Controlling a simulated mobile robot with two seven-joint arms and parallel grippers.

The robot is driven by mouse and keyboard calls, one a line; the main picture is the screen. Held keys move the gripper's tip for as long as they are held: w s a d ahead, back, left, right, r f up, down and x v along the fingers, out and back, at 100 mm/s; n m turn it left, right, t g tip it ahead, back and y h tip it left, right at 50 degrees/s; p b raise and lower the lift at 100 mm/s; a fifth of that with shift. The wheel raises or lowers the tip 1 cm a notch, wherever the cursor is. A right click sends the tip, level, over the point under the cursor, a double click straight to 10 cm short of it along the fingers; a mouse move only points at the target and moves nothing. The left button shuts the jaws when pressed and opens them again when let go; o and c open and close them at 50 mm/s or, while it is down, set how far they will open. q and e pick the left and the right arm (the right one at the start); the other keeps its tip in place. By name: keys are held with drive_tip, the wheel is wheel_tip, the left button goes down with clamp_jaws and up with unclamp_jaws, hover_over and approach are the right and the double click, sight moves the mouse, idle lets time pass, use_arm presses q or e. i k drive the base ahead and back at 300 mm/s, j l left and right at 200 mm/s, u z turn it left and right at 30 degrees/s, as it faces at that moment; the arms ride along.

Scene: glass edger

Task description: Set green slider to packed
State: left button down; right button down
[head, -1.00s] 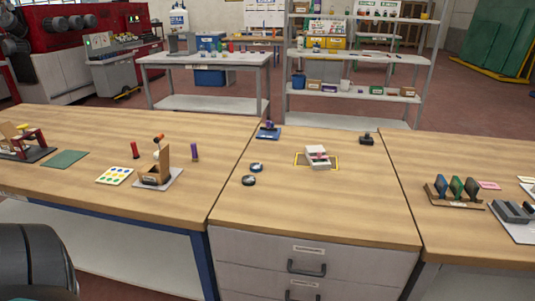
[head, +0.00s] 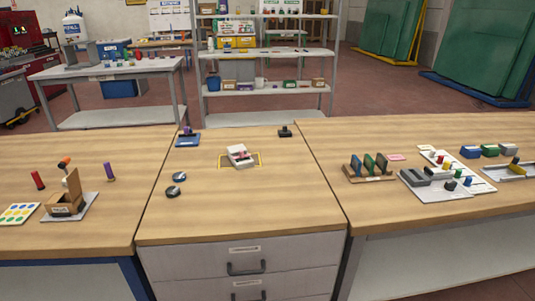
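I cannot pick out a green slider with a "packed" mark for certain. A white board (head: 481,186) carries small coloured knobs. A grey plate with dark blocks (head: 412,190) lies in front of it. Labels there are too small to read. Neither gripper is in view.
The left bench holds a wooden box (head: 68,205). Much of the middle bench top is clear.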

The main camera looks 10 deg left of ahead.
sight(458, 173)
drive_tip(key=i+l+z, duration=0.15)
drive_tip(key=z, duration=0.35)
drive_tip(key=i+l+z, duration=0.1)
drive_tip(key=z, duration=0.4)
drive_tip(key=i+j, duration=0.05)
drive_tip(key=i, duration=0.05)
